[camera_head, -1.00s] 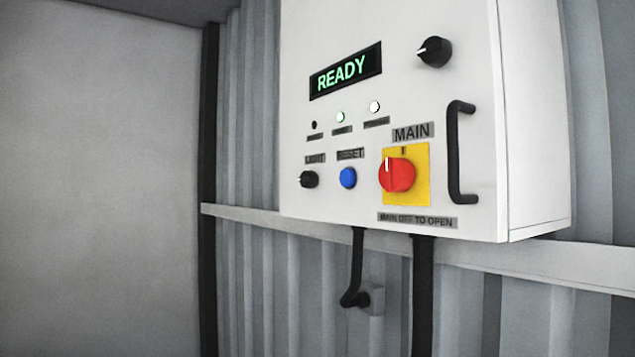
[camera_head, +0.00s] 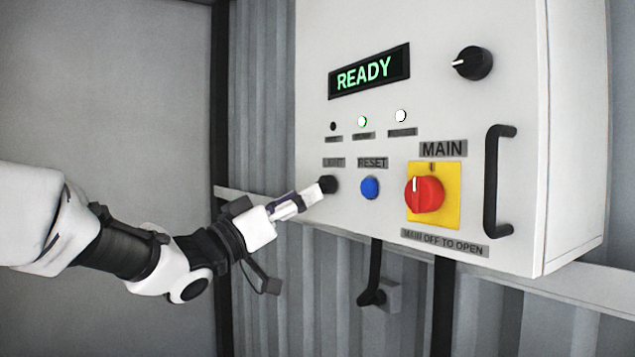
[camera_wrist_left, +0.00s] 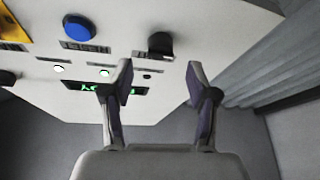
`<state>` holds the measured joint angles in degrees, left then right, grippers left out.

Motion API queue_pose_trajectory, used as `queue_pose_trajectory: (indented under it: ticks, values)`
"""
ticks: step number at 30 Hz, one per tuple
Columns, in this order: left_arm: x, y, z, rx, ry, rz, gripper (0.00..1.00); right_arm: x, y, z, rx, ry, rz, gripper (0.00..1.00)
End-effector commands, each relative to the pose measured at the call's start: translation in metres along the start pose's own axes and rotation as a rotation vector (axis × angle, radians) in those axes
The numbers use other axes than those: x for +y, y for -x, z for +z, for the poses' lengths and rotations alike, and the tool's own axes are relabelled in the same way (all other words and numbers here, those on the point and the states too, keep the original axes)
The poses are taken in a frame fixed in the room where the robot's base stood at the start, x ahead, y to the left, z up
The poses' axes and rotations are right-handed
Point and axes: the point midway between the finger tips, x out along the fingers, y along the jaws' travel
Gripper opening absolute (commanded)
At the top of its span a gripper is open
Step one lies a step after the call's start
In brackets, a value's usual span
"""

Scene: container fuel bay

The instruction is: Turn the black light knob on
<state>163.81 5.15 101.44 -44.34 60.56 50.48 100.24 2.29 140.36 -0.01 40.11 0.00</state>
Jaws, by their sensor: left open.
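The black light knob (camera_head: 329,184) sits under the LIGHT label at the lower left of the white control box (camera_head: 520,140). My left gripper (camera_head: 316,193) reaches in from the left, and its tips overlap the knob's lower left edge in the head view. In the left wrist view the knob (camera_wrist_left: 160,45) stands just beyond the open fingers (camera_wrist_left: 160,72), roughly between them and a little off the tips. I see nothing held. Whether a finger touches the knob cannot be told. My right gripper is not in view.
Right of the light knob are the blue reset button (camera_head: 370,188) and the red main switch (camera_head: 425,194) on a yellow plate. Another black knob (camera_head: 473,63) sits higher up. A black handle (camera_head: 497,181) is at the right. The display (camera_head: 369,72) reads READY.

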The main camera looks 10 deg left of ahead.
Motion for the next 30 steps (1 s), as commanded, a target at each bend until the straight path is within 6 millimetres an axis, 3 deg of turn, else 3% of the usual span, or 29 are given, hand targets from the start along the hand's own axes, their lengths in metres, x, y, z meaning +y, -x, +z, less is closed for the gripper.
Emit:
queue_pose_trajectory:
  ticks: [1, 6, 15, 16, 21, 30]
  values:
    - [0.001, -0.013, -0.004, -0.003, -0.001, 0.000, 0.59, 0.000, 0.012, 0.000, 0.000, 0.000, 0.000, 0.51]
    - [0.000, -0.041, -0.003, -0.002, -0.001, -0.001, 0.59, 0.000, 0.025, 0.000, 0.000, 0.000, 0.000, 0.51]
    - [-0.001, -0.047, 0.001, 0.000, 0.001, -0.002, 0.59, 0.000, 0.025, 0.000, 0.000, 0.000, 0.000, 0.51]
    - [-0.001, -0.047, 0.001, 0.000, 0.001, -0.002, 0.55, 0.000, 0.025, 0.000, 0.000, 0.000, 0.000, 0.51]
    - [-0.001, -0.047, 0.001, 0.000, 0.001, -0.002, 0.00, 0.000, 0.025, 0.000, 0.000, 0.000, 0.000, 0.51]
    - [-0.001, -0.047, 0.001, 0.000, -0.010, 0.002, 0.00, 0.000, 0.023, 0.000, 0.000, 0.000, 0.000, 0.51]
